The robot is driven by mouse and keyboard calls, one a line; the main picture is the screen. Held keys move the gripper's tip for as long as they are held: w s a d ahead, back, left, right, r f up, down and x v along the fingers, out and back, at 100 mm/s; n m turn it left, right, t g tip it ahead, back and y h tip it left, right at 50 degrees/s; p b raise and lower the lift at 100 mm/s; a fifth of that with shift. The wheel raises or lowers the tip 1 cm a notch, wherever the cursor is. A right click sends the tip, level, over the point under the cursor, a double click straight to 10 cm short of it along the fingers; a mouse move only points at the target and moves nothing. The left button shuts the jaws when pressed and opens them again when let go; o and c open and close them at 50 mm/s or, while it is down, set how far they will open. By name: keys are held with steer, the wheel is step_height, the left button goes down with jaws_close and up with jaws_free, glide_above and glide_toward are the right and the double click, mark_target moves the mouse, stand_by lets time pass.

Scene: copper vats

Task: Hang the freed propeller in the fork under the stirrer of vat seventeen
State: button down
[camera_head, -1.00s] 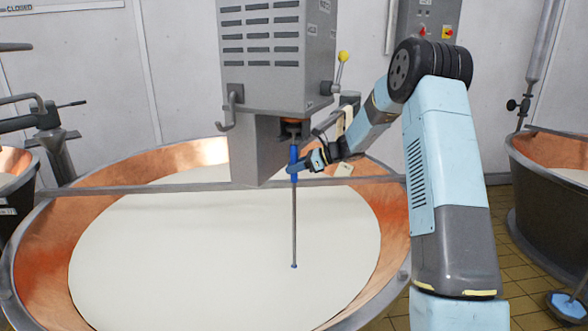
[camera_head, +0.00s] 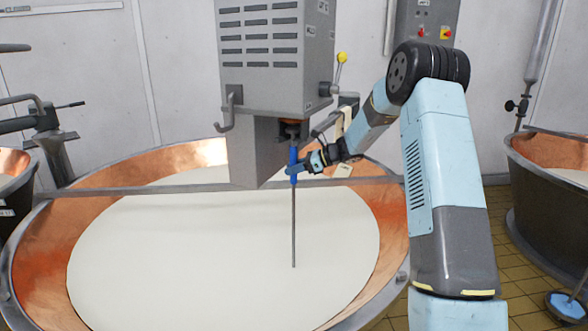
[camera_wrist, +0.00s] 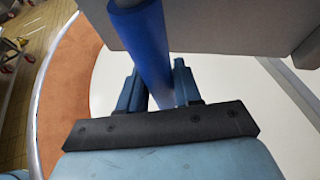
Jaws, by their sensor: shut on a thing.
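The propeller (camera_head: 294,215) is a long thin grey rod with a blue upper sleeve, hanging upright over vat seventeen (camera_head: 35,240). My gripper (camera_head: 296,169) is shut on the blue sleeve, which also stands between the fingers in the wrist view (camera_wrist: 150,55). The rod's lower end meets the white milk; any part below is hidden. The grey stirrer housing (camera_head: 275,60) is above, with an opening and a dark fitting (camera_head: 292,131) under it, where the fork seems to be. The sleeve's top is just below this fitting; I cannot tell whether they touch.
A grey crossbar (camera_head: 130,189) spans the copper-lined vat behind the rod. A lever with a yellow knob (camera_head: 342,58) and a hook (camera_head: 228,110) stick out from the housing. Another vat (camera_head: 545,190) stands at right, with tiled floor between.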

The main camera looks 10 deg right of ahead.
steer(key=shift+f, duration=0.65)
steer(key=shift+w+d+f, duration=0.15)
steer(key=shift+w+f, duration=0.05)
stand_by(1.1)
steer(key=c, duration=0.7)
jaws_free()
steer(key=shift+f, duration=0.1)
steer(key=v, duration=1.3)
steer(key=s+a+r+n+g+h, duration=0.15)
steer(key=s+r+n, duration=0.25)
steer(key=s, duration=0.4)
steer(key=s+a+r+n+h, duration=0.3)
steer(key=s+r, duration=0.1)
steer(key=s, duration=0.4)
steer(key=s+a+r+n+h, duration=0.2)
steer(key=s+r+n+h, duration=0.15)
steer(key=s, duration=0.55)
steer(key=s+d+n+t+h, duration=0.1)
steer(key=s+n, duration=0.4)
steer(key=s, duration=0.6)
steer(key=s+d+n+t+h, duration=0.2)
steer(key=s+n, duration=0.4)
steer(key=s, duration=0.5)
steer(key=shift+s+d+h, duration=0.3)
steer(key=shift+d+h, duration=0.6)
steer(key=shift+d, duration=0.2)
